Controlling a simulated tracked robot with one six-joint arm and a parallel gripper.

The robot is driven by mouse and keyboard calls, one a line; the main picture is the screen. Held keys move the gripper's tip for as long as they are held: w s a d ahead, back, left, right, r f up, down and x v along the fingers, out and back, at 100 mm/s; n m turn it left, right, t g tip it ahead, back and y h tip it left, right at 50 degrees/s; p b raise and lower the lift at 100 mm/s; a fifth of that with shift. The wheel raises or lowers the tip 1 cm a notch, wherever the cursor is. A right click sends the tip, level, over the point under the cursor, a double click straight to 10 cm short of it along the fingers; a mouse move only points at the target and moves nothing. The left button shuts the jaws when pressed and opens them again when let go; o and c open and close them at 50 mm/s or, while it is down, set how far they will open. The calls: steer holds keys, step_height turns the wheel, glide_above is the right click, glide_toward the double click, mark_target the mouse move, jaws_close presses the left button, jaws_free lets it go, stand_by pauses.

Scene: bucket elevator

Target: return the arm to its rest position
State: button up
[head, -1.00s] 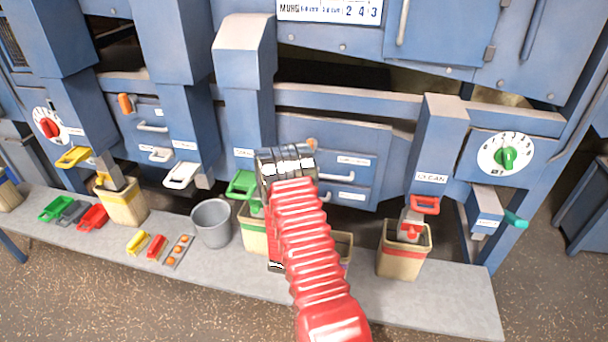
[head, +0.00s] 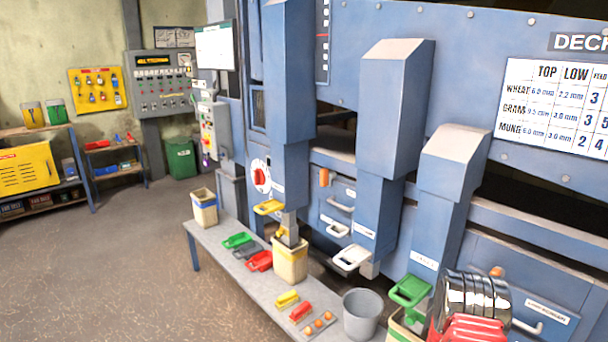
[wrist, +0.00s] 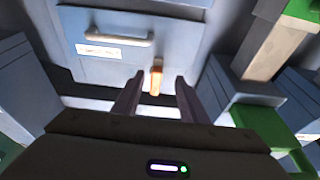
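My arm shows at the lower right of the head view as a red ribbed sleeve (head: 474,328) with a shiny metal ring section. Its fingers are out of sight in that view. In the wrist view my gripper (wrist: 155,95) has two dark fingers spread apart with a gap between them. An orange knob (wrist: 156,78) on the blue machine front appears beyond the gap. I cannot tell how far it is from the fingertips. I see nothing held.
A green-handled slide (head: 410,291) is left of my arm. The blue machine (head: 390,130) stands close behind. Open floor (head: 110,270) lies at left.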

steer(key=a+f+n+g+y, duration=0.1)
steer(key=a+f+g+y, duration=0.2)
steer(key=f+y, duration=0.7)
steer(key=s+a+n+g+y, duration=0.2)
steer(key=a+n+g+y, duration=0.15)
steer(key=a, duration=0.85)
steer(key=s+a+r+n+y, duration=0.1)
steer(key=s+a+r+n, duration=0.1)
steer(key=s+a+r, duration=0.5)
steer(key=s+a+r+n+y, duration=0.1)
steer(key=s+a+r+n, duration=0.1)
steer(key=s+a+r, duration=0.5)
steer(key=s+a+r+n+y, duration=0.1)
steer(key=s+a+r+n, duration=0.1)
steer(key=s+a+r, duration=0.5)
steer(key=shift+s+a+r+g, duration=0.35)
steer(key=shift+s+r, duration=2.55)
steer(key=shift+r, duration=3.5)
